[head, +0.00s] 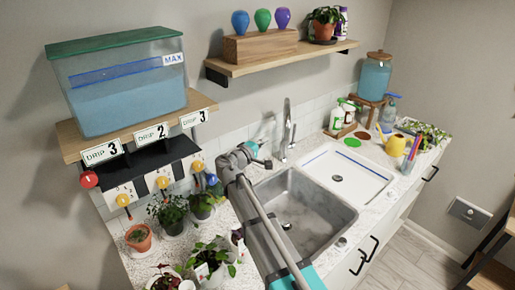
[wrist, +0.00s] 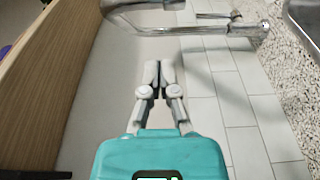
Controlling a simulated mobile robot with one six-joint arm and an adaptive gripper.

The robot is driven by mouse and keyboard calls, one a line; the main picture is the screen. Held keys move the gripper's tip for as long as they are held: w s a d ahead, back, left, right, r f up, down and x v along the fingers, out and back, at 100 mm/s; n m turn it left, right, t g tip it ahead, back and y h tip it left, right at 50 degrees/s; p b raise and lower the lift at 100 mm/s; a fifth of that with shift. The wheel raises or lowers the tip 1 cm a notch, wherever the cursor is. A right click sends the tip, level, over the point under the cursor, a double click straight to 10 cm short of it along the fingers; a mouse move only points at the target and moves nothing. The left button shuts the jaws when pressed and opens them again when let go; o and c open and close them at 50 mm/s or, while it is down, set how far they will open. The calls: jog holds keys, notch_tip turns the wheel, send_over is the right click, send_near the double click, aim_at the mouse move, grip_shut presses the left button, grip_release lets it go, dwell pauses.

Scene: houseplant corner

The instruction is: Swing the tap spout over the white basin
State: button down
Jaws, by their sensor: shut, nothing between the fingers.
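The chrome tap (head: 287,130) stands behind the sink. Its spout looks foreshortened toward the camera in the head view, and I cannot tell its exact angle; it is not over the white basin (head: 345,175). That basin lies right of the steel sink bowl (head: 300,200). In the wrist view the curved chrome spout (wrist: 145,6) crosses the top edge, with a horizontal chrome tap part (wrist: 215,28) right of it. My gripper (wrist: 153,72) is shut and empty, its fingertips pointing toward the tap and apart from it. In the head view it is just left of the tap.
A wooden shelf (head: 280,60) juts from the wall above the tap. Left are a water tank (head: 120,85) and potted plants (head: 172,212). The steel bowl is largely clear.

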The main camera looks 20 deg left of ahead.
aim_at(286, 132)
jog(key=shift+w+d, duration=0.8)
jog(key=shift+d, duration=0.25)
jog(key=shift+w+d, duration=0.75)
jog(key=shift+d, duration=0.3)
jog(key=shift+s, duration=0.1)
